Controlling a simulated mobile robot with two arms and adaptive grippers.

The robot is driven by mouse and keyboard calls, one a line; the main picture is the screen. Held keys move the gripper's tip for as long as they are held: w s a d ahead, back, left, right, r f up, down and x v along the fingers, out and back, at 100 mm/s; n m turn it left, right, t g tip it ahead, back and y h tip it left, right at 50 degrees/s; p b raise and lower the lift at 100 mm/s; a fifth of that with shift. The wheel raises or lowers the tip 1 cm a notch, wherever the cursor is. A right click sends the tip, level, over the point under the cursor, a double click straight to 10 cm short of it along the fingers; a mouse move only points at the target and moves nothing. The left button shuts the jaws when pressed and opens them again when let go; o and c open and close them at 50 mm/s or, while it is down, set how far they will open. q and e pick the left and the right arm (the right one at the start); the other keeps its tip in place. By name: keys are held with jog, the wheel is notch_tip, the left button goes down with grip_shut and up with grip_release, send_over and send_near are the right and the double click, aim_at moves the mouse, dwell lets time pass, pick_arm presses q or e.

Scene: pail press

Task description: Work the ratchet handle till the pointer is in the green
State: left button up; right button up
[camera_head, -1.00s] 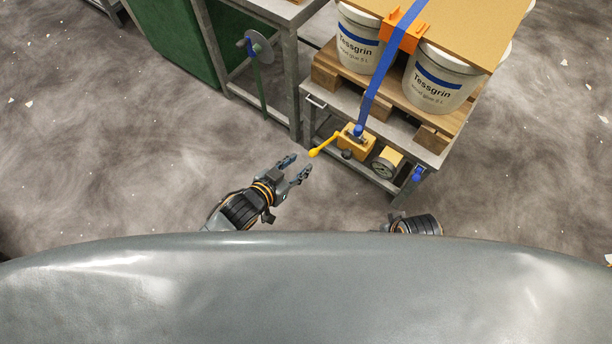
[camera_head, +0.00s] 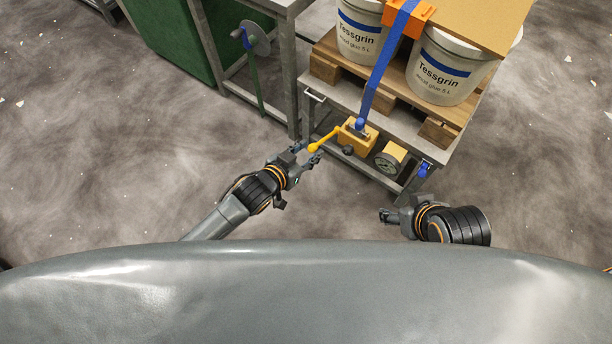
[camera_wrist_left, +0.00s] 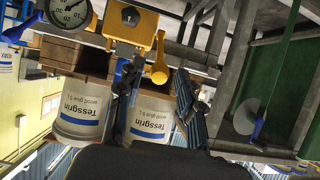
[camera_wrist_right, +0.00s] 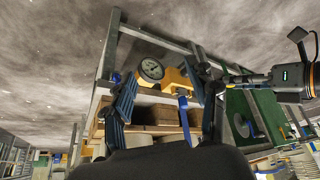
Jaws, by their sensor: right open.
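The yellow ratchet handle (camera_head: 325,139) sticks out to the left from the yellow ratchet box (camera_head: 358,139) on the cart's lower front. My left gripper (camera_head: 308,153) is open at the handle's round end. In the left wrist view the yellow knob (camera_wrist_left: 159,73) lies between its two spread fingers, with gaps at both sides. The round gauge (camera_head: 386,164) sits right of the ratchet; it also shows in the right wrist view (camera_wrist_right: 152,69). Its pointer and any green zone are too small to read. My right gripper (camera_head: 384,215) is open and empty, below and apart from the gauge.
A blue strap (camera_head: 378,75) runs from the ratchet up over the white glue pails (camera_head: 441,75) on a wooden pallet (camera_head: 393,82). The grey cart (camera_head: 408,125) carries them. A grey bench frame (camera_head: 292,85) stands close at left. The floor in front is clear.

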pick_arm(q)
jog(key=shift+w+d+f, duration=0.15)
jog(key=shift+w+f, duration=0.05)
jog(key=shift+r, duration=0.1)
jog(key=shift+c, duration=1.3)
grip_shut()
jog(key=c, duration=0.5)
grip_release()
jog(key=f, duration=0.1)
jog(key=f+b, duration=0.1)
jog(key=s+f, duration=0.1)
jog(key=shift+a+b, duration=0.35)
jog(key=shift+b, duration=0.05)
jog(key=f, duration=0.1)
jog(key=f+b, duration=0.1)
jog(key=shift+s+a+f, duration=0.25)
jog(key=shift+s+f, duration=0.1)
jog(key=shift+f, duration=0.15)
grip_shut()
pick_arm(e)
jog(key=w+a+r+t+y, duration=0.2)
jog(key=w+a+r+t, duration=0.2)
jog(key=w+r+t, duration=0.4)
jog(key=w+r, duration=0.1)
jog(key=w, duration=0.3)
jog(key=shift+a+n+t, duration=0.3)
jog(key=shift+t, duration=0.1)
jog(key=shift+w+r, duration=0.1)
jog(key=shift+w, duration=0.05)
